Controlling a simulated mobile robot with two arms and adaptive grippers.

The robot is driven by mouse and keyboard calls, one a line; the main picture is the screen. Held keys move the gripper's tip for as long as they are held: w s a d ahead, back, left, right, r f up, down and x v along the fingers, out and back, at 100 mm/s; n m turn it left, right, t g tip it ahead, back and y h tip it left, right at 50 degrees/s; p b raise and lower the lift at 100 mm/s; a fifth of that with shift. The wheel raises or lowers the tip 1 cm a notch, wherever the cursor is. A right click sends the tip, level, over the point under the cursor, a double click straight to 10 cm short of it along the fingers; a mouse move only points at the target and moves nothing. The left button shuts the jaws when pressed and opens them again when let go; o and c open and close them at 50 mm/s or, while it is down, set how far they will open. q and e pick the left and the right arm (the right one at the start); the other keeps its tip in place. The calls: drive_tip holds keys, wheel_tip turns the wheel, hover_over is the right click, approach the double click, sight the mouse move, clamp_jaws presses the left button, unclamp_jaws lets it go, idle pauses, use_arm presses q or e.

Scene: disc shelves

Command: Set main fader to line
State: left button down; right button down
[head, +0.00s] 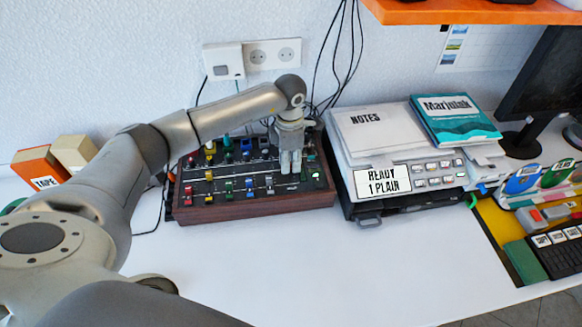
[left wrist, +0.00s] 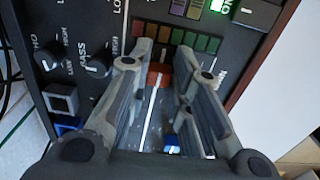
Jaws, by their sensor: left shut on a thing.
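The dark mixer (head: 250,207) with wooden sides stands on the white desk below the wall sockets. My left gripper (head: 290,165) points down onto its right part in the head view. In the left wrist view, its fingers (left wrist: 161,72) are shut on an orange-red fader cap (left wrist: 160,76), taken to be the main fader. A thin white line (left wrist: 150,112) runs along the panel between the fingers. The fingers partly hide the cap and its slot, so I cannot tell where it stands against a mark. A blue cap (left wrist: 171,142) sits nearer the wrist. My right gripper is out of view.
A printer (head: 410,175) with papers and a teal book (head: 455,119) stands close to the mixer's right. Coloured fader caps and knobs crowd the panel. An orange tape box (head: 40,168) is at left. The front of the desk (head: 330,265) is clear.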

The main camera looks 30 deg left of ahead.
use_arm(q)
drive_tip(key=c, duration=1.3)
unclamp_jaws()
drive_tip(key=shift+r, duration=0.1)
wheel_tip(320, 180, up, 12)
drive_tip(key=shift+f, duration=0.1)
